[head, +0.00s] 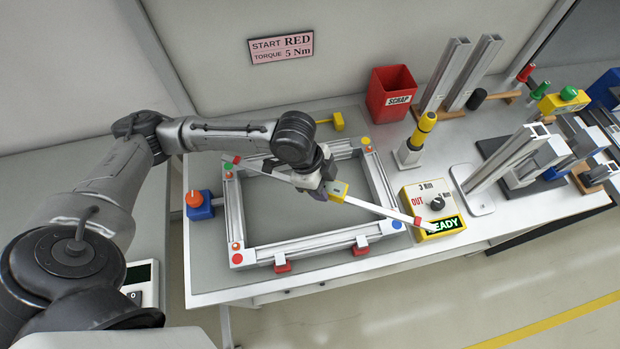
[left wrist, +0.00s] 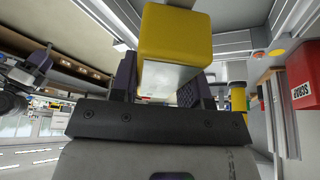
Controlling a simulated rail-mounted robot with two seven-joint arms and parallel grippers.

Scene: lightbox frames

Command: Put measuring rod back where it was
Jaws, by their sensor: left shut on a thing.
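The measuring rod (head: 375,208) is a long white bar with a yellow block on it and red-marked ends. My left gripper (head: 330,188) is shut on it near the yellow block. The rod runs diagonally over the aluminium frame (head: 305,242), from the frame's far left corner past its right side to near the yellow torque box. I cannot tell whether it touches the frame or the box. In the left wrist view the yellow block (left wrist: 177,35) sits between the fingers, which are partly hidden. My right gripper is not in view.
The yellow torque box (head: 432,208) with a dial and READY display stands right of the frame. A yellow-handled driver (head: 420,132) stands upright behind it. The red scrap bin (head: 390,92) and upright profiles (head: 445,75) are farther back. A blue box with an orange knob (head: 199,205) is at left.

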